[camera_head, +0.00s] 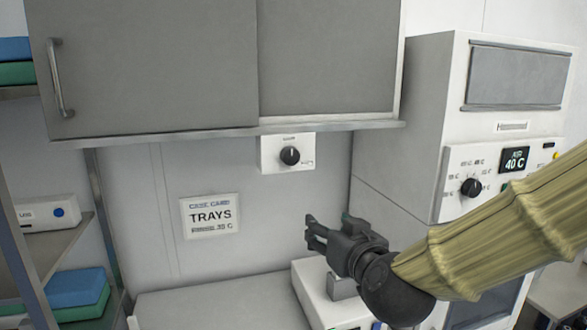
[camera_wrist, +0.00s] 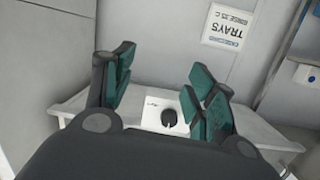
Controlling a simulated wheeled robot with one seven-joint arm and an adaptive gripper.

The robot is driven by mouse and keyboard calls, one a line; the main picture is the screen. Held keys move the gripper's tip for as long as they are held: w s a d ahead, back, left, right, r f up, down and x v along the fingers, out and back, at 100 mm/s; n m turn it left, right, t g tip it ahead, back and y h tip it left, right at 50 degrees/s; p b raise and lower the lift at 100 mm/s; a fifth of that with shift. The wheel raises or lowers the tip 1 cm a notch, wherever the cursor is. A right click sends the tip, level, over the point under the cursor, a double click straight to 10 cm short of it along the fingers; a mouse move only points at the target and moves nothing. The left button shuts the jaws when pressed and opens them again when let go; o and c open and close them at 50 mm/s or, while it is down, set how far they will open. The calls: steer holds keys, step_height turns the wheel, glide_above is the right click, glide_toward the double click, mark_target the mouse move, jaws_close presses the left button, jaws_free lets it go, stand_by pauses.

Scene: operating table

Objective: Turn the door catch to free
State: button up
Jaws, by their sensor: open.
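A black round knob (camera_head: 289,155) sits on a small white plate (camera_head: 268,160) under the grey cabinet; its small label is too blurred to read surely, but it may be the door catch. Its pale pointer mark is tilted off upright. My gripper (camera_head: 313,233) is open and empty, below and a little right of this knob, apart from it. In the wrist view my gripper (camera_wrist: 163,88) shows its green-padded fingers spread wide.
A cabinet (camera_head: 150,70) with a bar handle overhangs the knob plate. A TRAYS card (camera_head: 210,216) is on the wall. A white machine (camera_head: 400,130) with a dial and a 40 C display stands right. The white box (camera_head: 312,292) is below my gripper. Shelves stand left.

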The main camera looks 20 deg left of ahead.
steer(key=n+t+y, duration=0.1)
steer(key=t+y, duration=0.1)
glide_toward(292, 158)
steer(key=shift+p+x, duration=2.25)
steer(key=shift+x, duration=2.15)
steer(key=shift+r, duration=0.1)
steer(key=shift+c, duration=0.4)
steer(key=c, duration=1)
